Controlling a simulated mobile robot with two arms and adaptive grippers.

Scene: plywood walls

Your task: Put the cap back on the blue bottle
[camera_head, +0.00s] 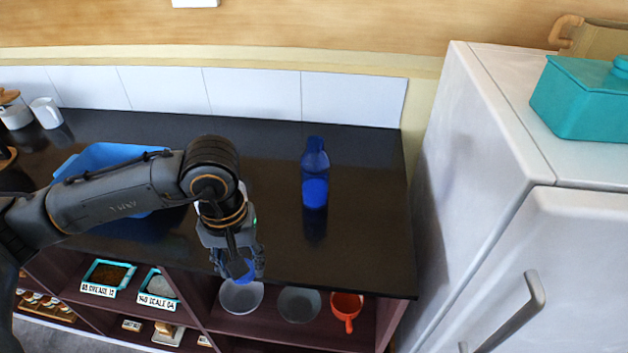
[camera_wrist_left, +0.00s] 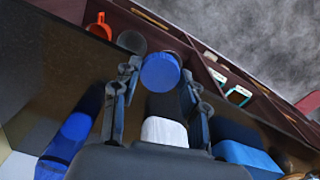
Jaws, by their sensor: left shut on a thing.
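The blue bottle (camera_head: 315,178) stands upright on the dark counter, right of my left arm. It also shows at the lower left of the left wrist view (camera_wrist_left: 70,140). My left gripper (camera_head: 242,268) is shut on the round blue cap (camera_wrist_left: 160,72), held between its fingertips. In the head view the cap (camera_head: 242,272) is partly hidden by the fingers. The gripper is apart from the bottle, to its left and nearer the counter's front edge. My right gripper is out of view.
A blue tray (camera_head: 95,158) lies on the counter behind my left arm. A white item (camera_wrist_left: 165,131) shows below the cap in the wrist view. The fridge (camera_head: 480,170) bounds the counter at right. Shelves with bowls (camera_head: 300,304) and an orange pan (camera_head: 346,306) are below.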

